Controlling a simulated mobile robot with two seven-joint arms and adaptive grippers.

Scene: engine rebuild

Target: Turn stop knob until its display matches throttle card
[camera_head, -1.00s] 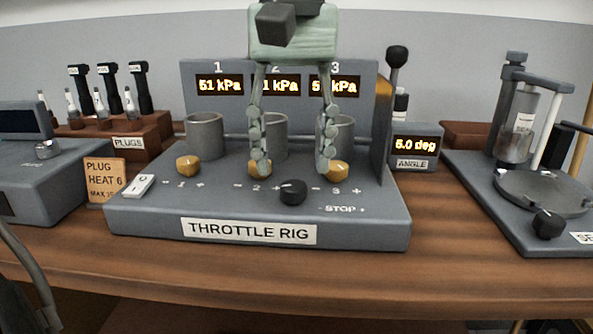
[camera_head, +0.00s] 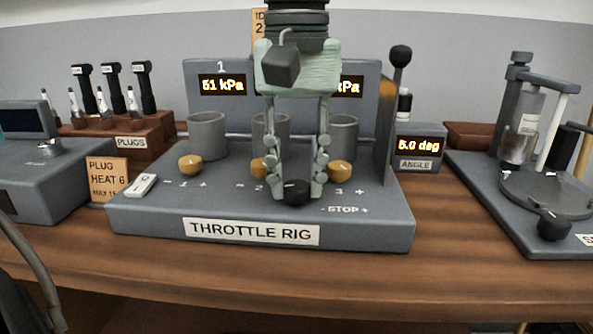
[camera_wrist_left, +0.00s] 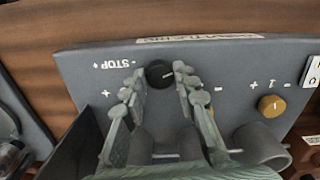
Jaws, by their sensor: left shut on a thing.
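The black stop knob (camera_head: 297,191) is at the front of the throttle rig (camera_head: 140,216), beside the "- STOP +" label. My left gripper (camera_head: 297,197) reaches down from above and is shut on this knob. In the left wrist view, the knob (camera_wrist_left: 159,74) shows between the fingertips, with a pale mark on its top. The angle display (camera_head: 418,146) seems to read 5.0 deg; its first digit is blurry. An orange card (camera_head: 259,21) on the back wall is mostly hidden behind my arm. My right gripper is out of view.
Yellow knobs, including the left one (camera_head: 190,166), and grey cylinders stand close around the gripper. A lever with a black ball (camera_head: 400,56) rises at right. A plug rack (camera_head: 160,130) is at left and another device (camera_head: 545,190) at right. The front table strip is clear.

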